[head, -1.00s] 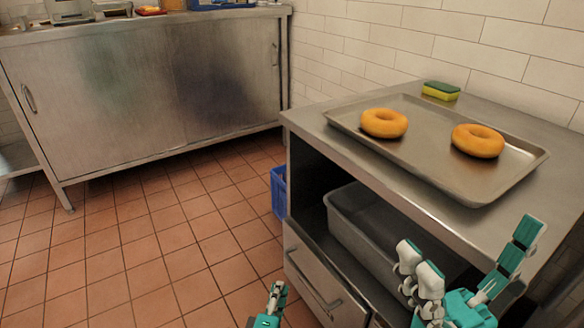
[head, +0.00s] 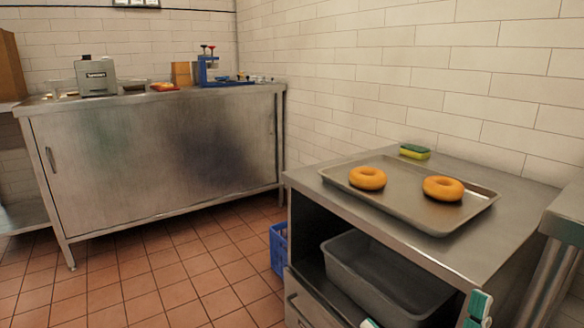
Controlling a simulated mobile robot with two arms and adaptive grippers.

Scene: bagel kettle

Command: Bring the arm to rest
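My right gripper (head: 425,316) shows only in part at the bottom edge of the head view, in front of the steel counter. One teal and white finger stands to the right and a white fingertip to the left, with a wide gap between them. I see nothing held in the visible part. My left gripper is out of the picture. Two bagels, a left one (head: 368,186) and a right one (head: 443,197), lie flat and apart on a metal tray (head: 400,211) on the counter, away from the gripper.
The steel counter (head: 330,191) has a sponge (head: 415,151) behind the tray and a grey bin (head: 385,285) on its lower shelf. A blue crate (head: 278,247) stands on the floor. A long steel cabinet (head: 150,165) stands at the back left. The tiled floor (head: 170,270) between is clear.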

